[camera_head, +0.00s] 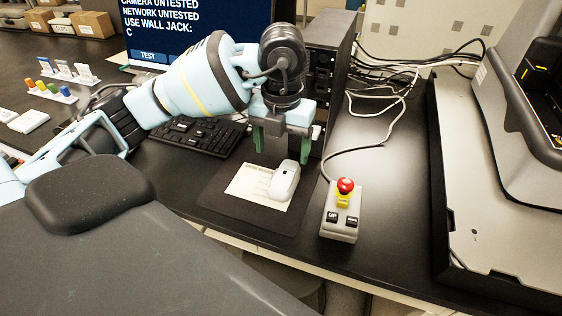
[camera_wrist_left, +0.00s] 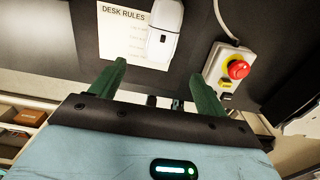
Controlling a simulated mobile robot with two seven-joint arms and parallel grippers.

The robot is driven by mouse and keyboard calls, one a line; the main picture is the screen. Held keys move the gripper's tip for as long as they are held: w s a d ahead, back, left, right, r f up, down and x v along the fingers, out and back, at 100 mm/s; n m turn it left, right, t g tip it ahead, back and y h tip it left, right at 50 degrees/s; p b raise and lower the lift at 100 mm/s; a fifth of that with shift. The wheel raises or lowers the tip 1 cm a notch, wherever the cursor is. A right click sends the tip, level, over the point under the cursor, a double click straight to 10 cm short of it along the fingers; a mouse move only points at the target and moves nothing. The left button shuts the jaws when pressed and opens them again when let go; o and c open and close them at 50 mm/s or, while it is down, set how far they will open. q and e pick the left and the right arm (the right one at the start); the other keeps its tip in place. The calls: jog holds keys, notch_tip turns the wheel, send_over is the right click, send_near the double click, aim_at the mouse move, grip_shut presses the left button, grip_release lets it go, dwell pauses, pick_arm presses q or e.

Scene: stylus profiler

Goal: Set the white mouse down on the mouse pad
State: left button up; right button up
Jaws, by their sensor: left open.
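The white mouse (camera_head: 284,181) lies on the dark mouse pad (camera_head: 222,201), partly over the right side of a paper card (camera_head: 252,185). In the left wrist view the mouse (camera_wrist_left: 165,30) sits beyond the fingertips, over the edge of the card marked "DESK RULES" (camera_wrist_left: 118,35). My left gripper (camera_head: 281,150) hangs above and behind the mouse, its green fingers apart with nothing between them. The left wrist view also shows its two green fingers (camera_wrist_left: 160,75) spread and apart from the mouse. My right gripper is not seen.
A control box (camera_head: 342,215) with a red button stands right of the pad, its cable running back. A keyboard (camera_head: 205,135) lies behind the pad, and a dark computer case (camera_head: 322,75) stands behind my gripper. A large machine (camera_head: 500,150) fills the right side.

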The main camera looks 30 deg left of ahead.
pick_arm(q)
jog(key=shift+r, duration=1.05)
